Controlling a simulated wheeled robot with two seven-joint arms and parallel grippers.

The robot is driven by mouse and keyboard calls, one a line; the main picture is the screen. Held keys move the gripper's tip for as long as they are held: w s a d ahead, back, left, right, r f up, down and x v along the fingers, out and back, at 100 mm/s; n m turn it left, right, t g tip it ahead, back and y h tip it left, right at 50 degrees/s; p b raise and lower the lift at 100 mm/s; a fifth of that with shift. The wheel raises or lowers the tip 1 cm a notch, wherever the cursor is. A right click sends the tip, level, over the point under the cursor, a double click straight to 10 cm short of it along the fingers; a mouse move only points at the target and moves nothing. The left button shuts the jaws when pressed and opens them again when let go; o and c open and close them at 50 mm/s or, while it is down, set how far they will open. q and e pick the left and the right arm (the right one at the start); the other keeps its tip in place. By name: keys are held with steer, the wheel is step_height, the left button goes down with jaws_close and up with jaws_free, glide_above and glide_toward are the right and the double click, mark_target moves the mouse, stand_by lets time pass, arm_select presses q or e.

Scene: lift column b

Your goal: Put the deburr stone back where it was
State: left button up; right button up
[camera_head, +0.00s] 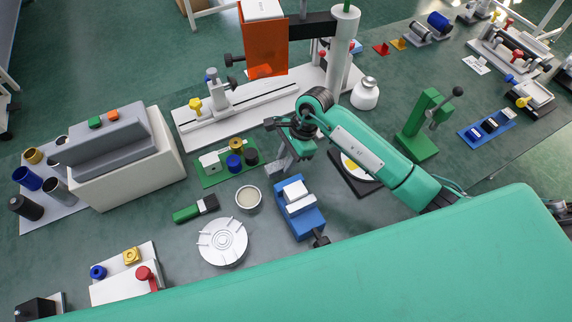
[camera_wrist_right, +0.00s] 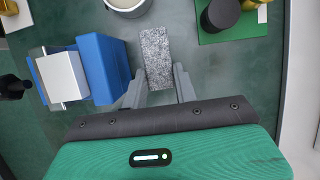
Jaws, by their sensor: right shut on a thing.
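The deburr stone (camera_wrist_right: 156,55) is a grey speckled bar. In the wrist view it sits between the fingertips of my right gripper (camera_wrist_right: 158,88), which is shut on its near end; the far end sticks out. In the head view my right gripper (camera_head: 283,160) points down over the bench, between the green mat and the blue vise; the stone is small and hard to separate from the grey fingers there. I cannot tell whether the stone touches the bench. My left gripper is not in view.
The blue vise (camera_head: 308,222), the round tin (camera_head: 248,199) and the green mat (camera_head: 211,182) with several small parts stand close around the gripper. A black tray (camera_head: 339,174) lies right of it. A white measuring stand (camera_head: 187,128) is behind. A brush (camera_head: 196,208) lies left.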

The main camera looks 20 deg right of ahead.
step_height(320, 180, down, 3)
steer(key=shift+f+p, duration=0.15)
steer(key=shift+p, duration=0.15)
steer(key=shift+f, duration=0.4)
steer(key=shift+f, duration=0.2)
steer(key=o, duration=0.9)
steer(key=shift+o, duration=0.2)
steer(key=shift+r, duration=0.15)
